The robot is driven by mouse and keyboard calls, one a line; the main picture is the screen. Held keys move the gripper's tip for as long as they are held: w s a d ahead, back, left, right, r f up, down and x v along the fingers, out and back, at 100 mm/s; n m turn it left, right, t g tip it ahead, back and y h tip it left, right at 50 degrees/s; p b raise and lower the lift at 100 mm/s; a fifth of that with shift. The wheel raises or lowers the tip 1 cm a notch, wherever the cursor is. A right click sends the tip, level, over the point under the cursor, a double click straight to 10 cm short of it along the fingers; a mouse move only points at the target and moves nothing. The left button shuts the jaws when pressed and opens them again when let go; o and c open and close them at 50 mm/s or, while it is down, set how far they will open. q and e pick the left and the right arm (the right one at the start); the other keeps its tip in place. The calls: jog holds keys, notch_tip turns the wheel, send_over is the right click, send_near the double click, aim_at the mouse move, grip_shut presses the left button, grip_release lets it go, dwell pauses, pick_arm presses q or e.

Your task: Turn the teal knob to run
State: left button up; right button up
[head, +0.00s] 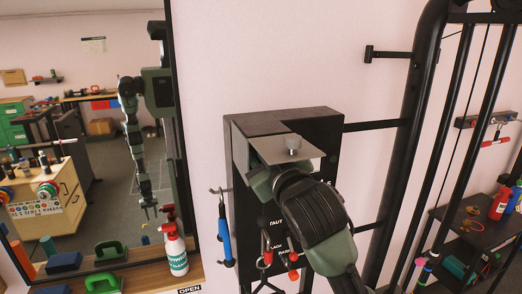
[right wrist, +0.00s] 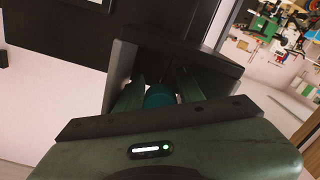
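A dark box (head: 335,135) with a grey-brown top and white lettering is mounted by the wall, in the middle of the head view. My right arm comes in from the lower right, and its wrist covers part of the box front. In the right wrist view the teal knob (right wrist: 160,96) sits between the two fingers of my right gripper (right wrist: 160,88). Its lower part is hidden by the gripper body. I cannot tell whether the fingers press on it. The knob is hidden in the head view. My left gripper is not directly in view; a green-black arm shows small in the mirror.
A mirror (head: 105,170) stands left of the box. A blue-handled tool (head: 226,238) and red-handled items (head: 292,262) hang by the box. A black tube frame (head: 412,120) stands right.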

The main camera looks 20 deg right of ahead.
jog(key=s+b, duration=0.2)
jog(key=s, duration=0.5)
jog(key=shift+s, duration=0.25)
jog(key=shift+d, duration=0.1)
